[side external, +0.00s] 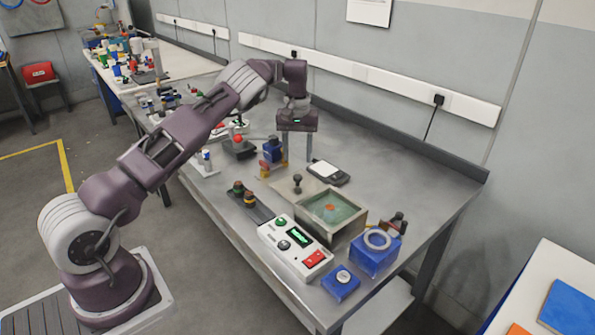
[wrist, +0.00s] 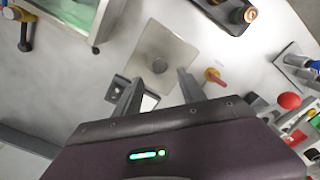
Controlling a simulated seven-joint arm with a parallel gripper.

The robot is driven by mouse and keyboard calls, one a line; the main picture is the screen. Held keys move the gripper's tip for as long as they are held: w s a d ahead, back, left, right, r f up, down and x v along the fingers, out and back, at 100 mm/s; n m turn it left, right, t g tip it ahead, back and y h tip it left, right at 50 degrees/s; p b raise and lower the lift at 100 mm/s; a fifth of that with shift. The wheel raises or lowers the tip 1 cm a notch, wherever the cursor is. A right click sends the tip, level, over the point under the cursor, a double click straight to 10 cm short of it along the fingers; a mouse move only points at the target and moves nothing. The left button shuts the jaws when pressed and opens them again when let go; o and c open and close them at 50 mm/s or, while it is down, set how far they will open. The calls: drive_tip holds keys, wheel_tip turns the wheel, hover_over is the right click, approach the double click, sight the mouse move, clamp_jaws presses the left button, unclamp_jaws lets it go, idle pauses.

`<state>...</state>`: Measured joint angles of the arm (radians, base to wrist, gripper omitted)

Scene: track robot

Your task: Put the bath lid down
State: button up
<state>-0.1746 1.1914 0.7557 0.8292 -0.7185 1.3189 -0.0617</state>
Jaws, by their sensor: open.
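The bath lid (side external: 285,187) is a flat beige-grey plate with a dark knob (side external: 297,179) standing on it. It lies on the bench beside the bath, and also shows in the wrist view (wrist: 175,45) just beyond my fingertips. The bath (side external: 358,221) is an open-topped box with green liquid and a small orange-red thing inside; its corner shows at the top left of the wrist view (wrist: 105,22). My gripper (side external: 297,158) is open and empty, pointing down above the bench, behind the lid and apart from it. Its fingers also show in the wrist view (wrist: 160,88).
A dark scale (side external: 328,173) lies near my gripper. A blue bottle (side external: 272,150) and a red-yellow valve (side external: 265,172) stand to its left. A control box (side external: 295,248) and a blue block with a ring (side external: 374,258) stand by the bath. The bench's right back is clear.

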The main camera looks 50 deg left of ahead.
wheel_tip(320, 180, up, 14)
drive_tip(key=s+d+t, duration=0.2)
drive_tip(key=s+d, duration=0.1)
drive_tip(key=s+d+r+m+t+h, duration=0.1)
drive_tip(key=s+d+r, duration=0.65)
drive_tip(key=r, duration=0.25)
drive_tip(key=s+d+r+m+t, duration=0.1)
drive_tip(key=s+d+r+m, duration=0.1)
drive_tip(key=s+d, duration=0.3)
drive_tip(key=s+d+r+m, duration=0.1)
drive_tip(key=s+d, duration=0.2)
drive_tip(key=s, duration=0.5)
drive_tip(key=s+d+f+m, duration=0.2)
drive_tip(key=s+f, duration=0.1)
drive_tip(key=s, duration=0.4)
drive_tip(key=s+d+f+m+t+y, duration=0.1)
drive_tip(key=s+d+f+m, duration=0.1)
drive_tip(key=s, duration=0.6)
drive_tip(key=shift+s+d+f+m+t, duration=0.2)
drive_tip(key=shift+d+f+m+t, duration=0.1)
drive_tip(key=shift+f+m, duration=0.25)
